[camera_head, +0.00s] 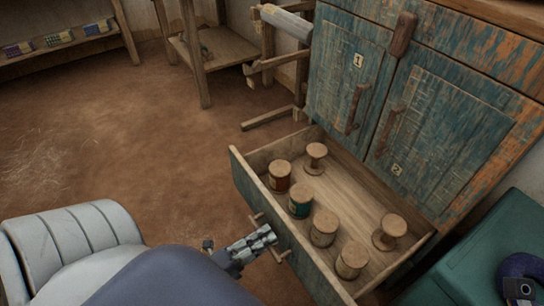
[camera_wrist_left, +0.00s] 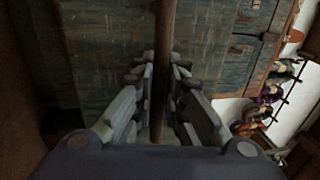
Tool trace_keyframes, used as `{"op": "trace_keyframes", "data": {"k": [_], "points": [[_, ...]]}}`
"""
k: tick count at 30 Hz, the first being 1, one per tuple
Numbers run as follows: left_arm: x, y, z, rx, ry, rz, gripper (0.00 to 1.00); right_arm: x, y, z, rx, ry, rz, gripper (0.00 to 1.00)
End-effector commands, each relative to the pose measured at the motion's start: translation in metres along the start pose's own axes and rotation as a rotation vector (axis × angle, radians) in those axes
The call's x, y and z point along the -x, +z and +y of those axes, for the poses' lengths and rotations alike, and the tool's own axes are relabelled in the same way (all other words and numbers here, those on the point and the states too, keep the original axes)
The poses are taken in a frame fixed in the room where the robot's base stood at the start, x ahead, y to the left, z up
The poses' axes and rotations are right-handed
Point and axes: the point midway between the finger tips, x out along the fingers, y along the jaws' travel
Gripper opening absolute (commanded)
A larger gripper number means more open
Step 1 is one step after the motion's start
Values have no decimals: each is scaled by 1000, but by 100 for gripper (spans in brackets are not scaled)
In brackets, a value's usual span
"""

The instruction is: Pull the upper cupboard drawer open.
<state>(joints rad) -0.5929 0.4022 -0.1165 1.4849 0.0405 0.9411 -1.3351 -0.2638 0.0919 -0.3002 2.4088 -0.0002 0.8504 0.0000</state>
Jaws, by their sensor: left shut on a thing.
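A drawer (camera_head: 292,246) below the doors of the worn blue wooden cupboard (camera_head: 440,123) stands pulled out. Spools with coloured or pale thread and bare wooden spools (camera_head: 316,157) stand inside it. My left gripper (camera_head: 268,240) is at the wooden bar handle (camera_head: 256,217) on the drawer's front. In the left wrist view, the fingers are shut on the brown handle bar (camera_wrist_left: 162,50), one on each side. The gripper hides the middle of the handle in the head view. My right gripper is not in view.
Cupboard doors 1 (camera_head: 345,75) and 2 (camera_head: 435,130) are closed above the drawer. A dark teal box (camera_head: 470,265) stands close to the right. A wooden stand (camera_head: 205,60) is behind, left of the cupboard. The earthen floor (camera_head: 130,135) at left is clear.

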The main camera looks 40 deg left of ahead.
Motion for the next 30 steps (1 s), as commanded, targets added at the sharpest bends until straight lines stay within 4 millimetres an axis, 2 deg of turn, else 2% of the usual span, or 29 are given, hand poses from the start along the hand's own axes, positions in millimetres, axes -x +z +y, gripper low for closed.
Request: {"op": "trace_keyframes", "data": {"k": [14, 15, 17, 26, 30], "points": [[4, 0, 1, 1, 3, -1, 0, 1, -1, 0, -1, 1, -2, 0], [4, 0, 1, 1, 3, -1, 20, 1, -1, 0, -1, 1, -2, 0], [4, 0, 1, 1, 3, -1, 32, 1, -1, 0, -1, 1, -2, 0], [3, 0, 0, 0, 1, -1, 32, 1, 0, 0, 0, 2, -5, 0], [12, 0, 0, 0, 3, -2, 32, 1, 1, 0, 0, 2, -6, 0]]}}
